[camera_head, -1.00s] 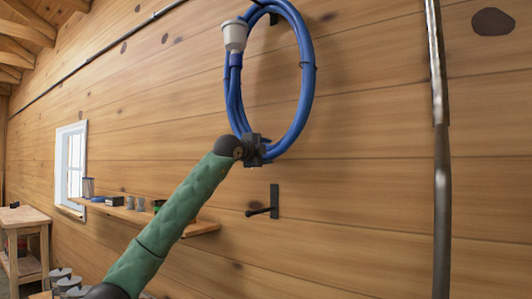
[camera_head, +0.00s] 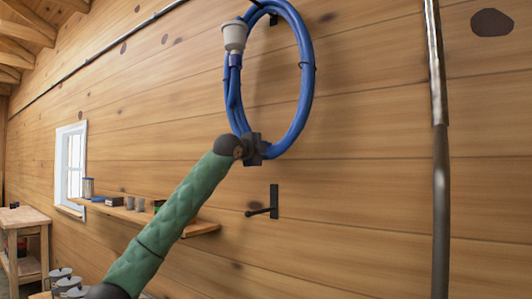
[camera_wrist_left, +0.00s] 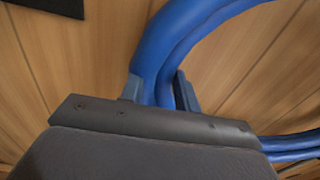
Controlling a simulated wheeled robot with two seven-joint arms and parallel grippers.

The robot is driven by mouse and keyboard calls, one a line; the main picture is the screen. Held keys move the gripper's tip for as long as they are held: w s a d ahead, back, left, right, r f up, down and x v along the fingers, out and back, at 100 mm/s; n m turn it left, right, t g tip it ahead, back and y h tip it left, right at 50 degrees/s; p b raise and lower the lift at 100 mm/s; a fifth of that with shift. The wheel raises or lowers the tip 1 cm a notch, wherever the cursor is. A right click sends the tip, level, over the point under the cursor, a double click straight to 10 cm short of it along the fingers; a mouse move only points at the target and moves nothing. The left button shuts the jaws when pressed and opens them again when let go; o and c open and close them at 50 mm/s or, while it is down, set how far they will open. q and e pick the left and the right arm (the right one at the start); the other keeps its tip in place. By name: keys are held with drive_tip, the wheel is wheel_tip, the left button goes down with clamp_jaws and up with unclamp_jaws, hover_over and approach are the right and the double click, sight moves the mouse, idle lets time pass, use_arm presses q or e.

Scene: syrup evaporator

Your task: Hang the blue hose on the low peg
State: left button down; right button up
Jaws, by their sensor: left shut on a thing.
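The blue hose (camera_head: 304,95) is a coiled loop against the wooden wall, with a white fitting (camera_head: 234,36) at its upper left. Its top is at the upper peg (camera_head: 273,18), near the top of the head view; whether it rests on that peg is hard to tell. My left gripper (camera_head: 253,150) is shut on the bottom of the coil. In the left wrist view the hose (camera_wrist_left: 172,50) passes between the fingers (camera_wrist_left: 160,92). The low peg (camera_head: 264,211), dark with a plate on the wall, is empty, below the gripper. My right gripper is not in view.
A wooden shelf (camera_head: 198,228) with cups and small items runs along the wall at lower left. A vertical metal pipe (camera_head: 440,150) stands at the right. A wooden table (camera_head: 22,218) and metal cans (camera_head: 70,283) are at far left. The wall around the low peg is clear.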

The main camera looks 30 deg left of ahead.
use_arm(q)
drive_tip(key=shift+w+f, duration=0.1)
drive_tip(key=shift+f, duration=0.1)
drive_tip(key=shift+w+a+r, duration=0.1)
drive_tip(key=shift+a+r, duration=0.05)
drive_tip(key=shift+r, duration=0.65)
drive_tip(key=shift+r+p, duration=0.35)
drive_tip(key=shift+r, duration=0.8)
